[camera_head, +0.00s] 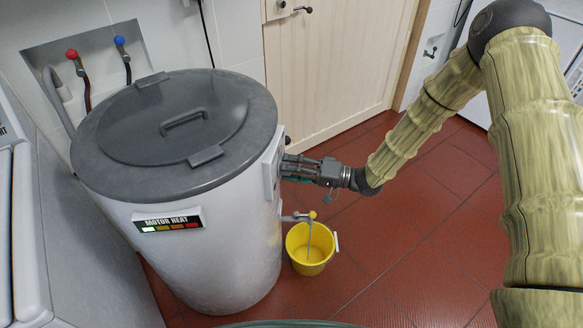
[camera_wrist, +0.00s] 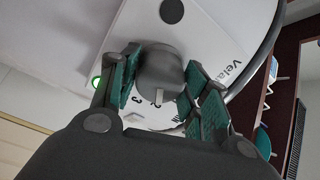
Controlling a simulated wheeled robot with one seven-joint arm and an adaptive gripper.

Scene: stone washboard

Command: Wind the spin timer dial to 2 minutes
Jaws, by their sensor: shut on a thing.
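The spin timer dial (camera_wrist: 160,70) is a dark grey round knob on a white panel (camera_wrist: 215,40) with printed numerals, in the wrist view. My gripper (camera_wrist: 165,84) has its green-padded fingers on either side of the dial and is shut on it. A pale mark shows at the dial's lower edge, by a numeral 3 and what looks like a 2; the exact setting is hard to read. In the head view my gripper (camera_head: 297,168) reaches the right side of the grey-lidded white drum machine (camera_head: 215,235). The dial is hidden there by the fingers.
A yellow bucket (camera_head: 310,262) stands below my gripper under a spout (camera_head: 298,217). Red tiled floor to the right is clear.

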